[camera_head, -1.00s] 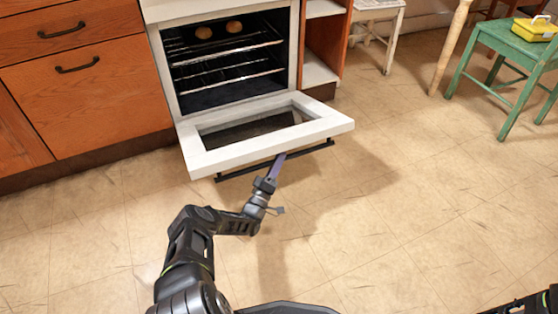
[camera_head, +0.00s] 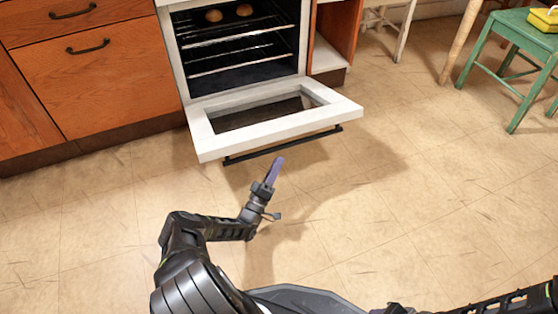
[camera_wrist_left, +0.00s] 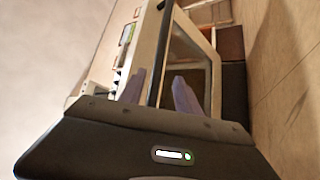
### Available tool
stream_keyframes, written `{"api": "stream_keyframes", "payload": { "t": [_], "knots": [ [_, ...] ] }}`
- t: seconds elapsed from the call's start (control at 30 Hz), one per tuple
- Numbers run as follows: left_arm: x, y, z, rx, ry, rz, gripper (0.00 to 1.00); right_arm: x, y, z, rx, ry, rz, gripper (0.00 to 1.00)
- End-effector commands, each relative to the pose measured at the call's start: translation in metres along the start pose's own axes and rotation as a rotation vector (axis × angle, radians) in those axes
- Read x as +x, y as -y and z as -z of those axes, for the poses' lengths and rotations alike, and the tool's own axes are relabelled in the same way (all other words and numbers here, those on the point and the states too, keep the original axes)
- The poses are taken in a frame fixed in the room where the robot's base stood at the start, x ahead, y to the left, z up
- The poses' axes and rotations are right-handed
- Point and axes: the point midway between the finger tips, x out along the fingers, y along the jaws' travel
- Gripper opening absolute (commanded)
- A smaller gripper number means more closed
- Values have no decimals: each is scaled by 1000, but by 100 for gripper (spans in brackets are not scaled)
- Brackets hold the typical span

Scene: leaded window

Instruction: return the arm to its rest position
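My left gripper (camera_head: 276,165) is in front of the open oven door (camera_head: 225,142), a short gap from the dark door handle (camera_head: 285,146). In the left wrist view my left gripper (camera_wrist_left: 159,76) shows two purple fingers spread apart. The dark handle bar (camera_wrist_left: 160,45) shows beyond and between them, with the white door behind it. Nothing is held in the fingers. Part of my right arm (camera_head: 505,303) shows at the lower right edge; its gripper is out of view.
The oven (camera_head: 240,50) is open, with racks and two round brown items (camera_head: 243,10) inside. Wooden drawers (camera_head: 95,75) stand at left. A green chair (camera_head: 520,45) bearing a yellow box stands at right. The tiled floor (camera_head: 410,190) between is clear.

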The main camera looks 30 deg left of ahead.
Motion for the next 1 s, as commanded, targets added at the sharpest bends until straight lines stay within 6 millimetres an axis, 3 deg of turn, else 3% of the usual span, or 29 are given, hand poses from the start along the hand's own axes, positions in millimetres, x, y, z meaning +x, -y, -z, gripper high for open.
{"api": "stream_keyframes", "payload": {
  "t": [0.4, 0.57, 0.67, 0.77, 0.83, 0.93, 1.0],
  "knots": [
    [1, 0, 0, 0, 1, 0, 40, 0, 0, 0, 0, 0, 0, 36],
    [16, -8, -16, -13, 30, 15, 40, -2, 1, 0, 0, 0, 0, 36],
    [37, -21, -45, -31, 91, 50, 40, -4, 2, 0, 0, 0, 0, 36],
    [59, -43, -94, -48, 204, 117, 40, -7, 3, 0, -1, 0, -1, 36],
    [66, -64, -140, -50, 327, 185, 40, -10, 4, -1, -1, 1, -2, 36],
    [49, -99, -210, -18, 564, 306, 40, -14, 6, -1, -1, 1, -2, 36],
    [14, -124, -249, 30, 756, 400, 40, -17, 7, -1, -2, 1, -3, 36]
  ]
}}
